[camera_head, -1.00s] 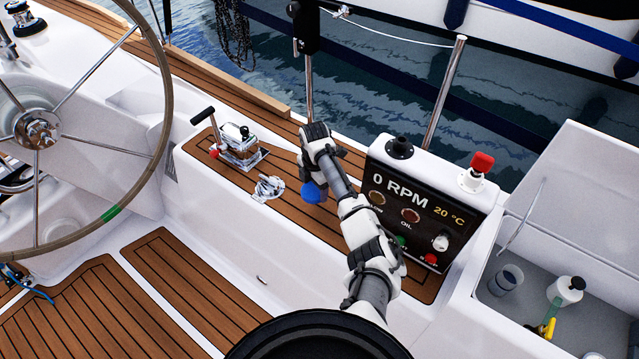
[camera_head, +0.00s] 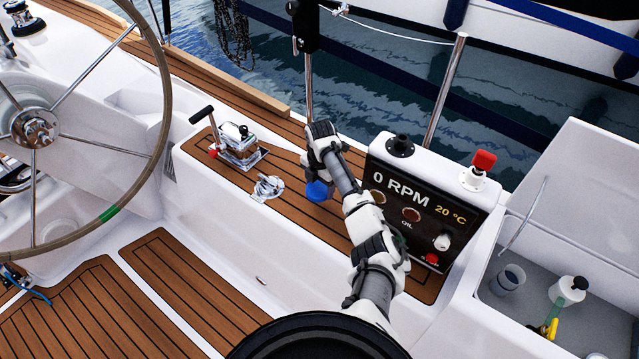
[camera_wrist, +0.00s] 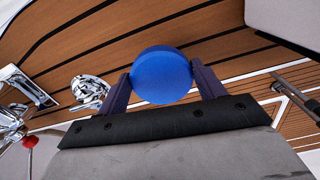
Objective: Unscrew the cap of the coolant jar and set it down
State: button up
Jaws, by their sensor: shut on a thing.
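My gripper (camera_wrist: 160,72) is shut on a round blue cap (camera_wrist: 161,80), with one dark finger on each side of it. In the head view the blue cap (camera_head: 319,191) shows below my gripper, over the teak side deck left of the instrument panel. I cannot tell whether the cap touches the deck. An open cylindrical jar (camera_head: 507,279) with dark blue inside stands in the open locker at right, without a lid. It looks like the coolant jar, apart from my gripper.
The instrument panel (camera_head: 420,208) stands close to the right of my arm. A chrome lever control (camera_head: 238,149) and a chrome deck fitting (camera_head: 268,187) are left of the cap. The locker also holds a white bottle (camera_head: 566,293). Bare teak lies around the cap.

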aim_at(320, 205)
jog(key=shift+f+b, duration=1.85)
jog(key=shift+f, duration=1.35)
jog(key=shift+f, duration=0.3)
jog(key=o, duration=1.4)
notch_tip(320, 205, up, 14)
jog(key=shift+f+b, duration=0.1)
jog(key=shift+b, duration=0.4)
